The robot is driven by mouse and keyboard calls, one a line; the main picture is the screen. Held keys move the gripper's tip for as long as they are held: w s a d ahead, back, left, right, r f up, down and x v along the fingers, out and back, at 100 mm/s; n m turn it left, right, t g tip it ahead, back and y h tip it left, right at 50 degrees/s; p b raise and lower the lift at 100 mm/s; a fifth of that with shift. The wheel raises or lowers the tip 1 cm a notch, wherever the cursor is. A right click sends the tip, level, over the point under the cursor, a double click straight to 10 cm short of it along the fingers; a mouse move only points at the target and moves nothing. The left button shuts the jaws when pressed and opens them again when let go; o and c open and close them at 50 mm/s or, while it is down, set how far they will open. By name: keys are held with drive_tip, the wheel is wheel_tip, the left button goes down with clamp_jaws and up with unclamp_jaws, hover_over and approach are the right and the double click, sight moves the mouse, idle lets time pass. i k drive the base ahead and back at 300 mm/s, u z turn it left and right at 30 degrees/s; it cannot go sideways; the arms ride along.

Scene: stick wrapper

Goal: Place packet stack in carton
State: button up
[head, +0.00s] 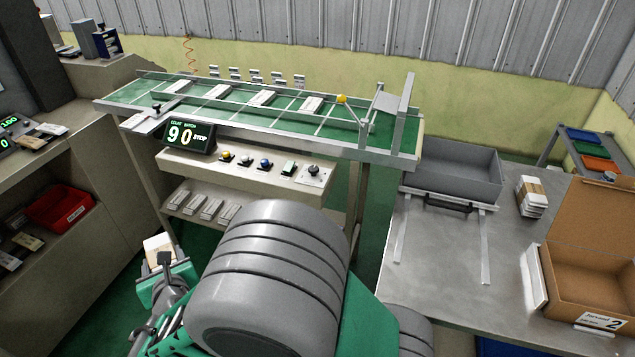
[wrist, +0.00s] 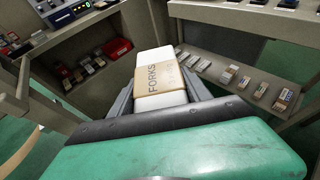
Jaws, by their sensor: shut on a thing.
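My gripper (wrist: 160,98) is shut on a packet stack (wrist: 157,70), white with a tan band printed FORKS. The gripper holds it between its two fingers. In the head view the held stack (head: 159,247) shows at the lower left, left of my grey arm and well away from the carton. The open brown carton (head: 583,279) stands on the grey table at the right, with its flap up and a label with a 2 on its front. The inside of the carton looks empty where it shows.
Another banded stack (head: 531,196) stands on the right table (head: 440,262), beside a grey tray (head: 458,168). A green conveyor (head: 225,97) with several packets runs across the back, with a control panel (head: 250,169) below. A red bin (head: 64,205) sits on the left shelf.

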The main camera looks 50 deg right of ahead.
sight(583, 295)
drive_tip(key=k, duration=1.15)
drive_tip(key=z, duration=0.8)
